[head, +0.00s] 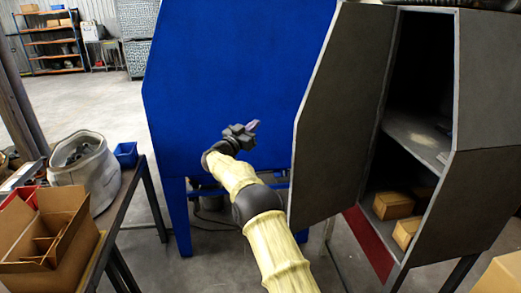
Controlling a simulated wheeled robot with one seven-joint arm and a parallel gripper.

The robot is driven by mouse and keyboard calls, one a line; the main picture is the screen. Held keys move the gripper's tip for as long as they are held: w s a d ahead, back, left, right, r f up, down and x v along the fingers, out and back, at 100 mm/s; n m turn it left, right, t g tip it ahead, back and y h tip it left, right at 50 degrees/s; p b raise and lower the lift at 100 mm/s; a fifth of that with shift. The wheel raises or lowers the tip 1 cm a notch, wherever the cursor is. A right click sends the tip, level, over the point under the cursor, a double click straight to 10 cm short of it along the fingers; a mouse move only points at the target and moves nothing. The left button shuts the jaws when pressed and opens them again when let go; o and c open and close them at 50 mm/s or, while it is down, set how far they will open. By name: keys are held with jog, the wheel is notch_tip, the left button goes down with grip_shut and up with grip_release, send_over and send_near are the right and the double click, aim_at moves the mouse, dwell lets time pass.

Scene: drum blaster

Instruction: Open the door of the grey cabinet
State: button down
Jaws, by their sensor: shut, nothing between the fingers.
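The grey cabinet (486,95) stands at the right of the head view on dark legs. Its grey door (340,105) is swung out to the left, so the opening shows a shelf (418,140) and cardboard boxes (393,205) at the bottom. My gripper (255,126) is left of the door, in front of the blue panel, and looks apart from the door. It is shut and empty. The far side of the door and any handle there are hidden from view.
A large blue cabinet (230,70) stands behind my arm. At the left, a bench (128,185) holds an open cardboard box (45,235), a grey sack (84,172) and a small blue bin (126,154). Another box (503,274) is at lower right.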

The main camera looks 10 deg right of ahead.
jog(key=s+d+f+n+g+y, duration=0.1)
jog(key=s+f+n+g+y, duration=0.2)
jog(key=s, duration=1.4)
jog(key=s+d+f+n+g+y, duration=0.2)
jog(key=s+f+g+y, duration=0.3)
jog(key=s, duration=1.1)
jog(key=s+d+f+n+g+y, duration=0.1)
jog(key=s+f+n+g+y, duration=0.3)
jog(key=s+f, duration=0.5)
jog(key=s+y, duration=0.2)
jog(key=s, duration=0.6)
jog(key=shift+s+d, duration=0.3)
jog(key=shift+s, duration=0.05)
jog(key=shift+w, duration=0.1)
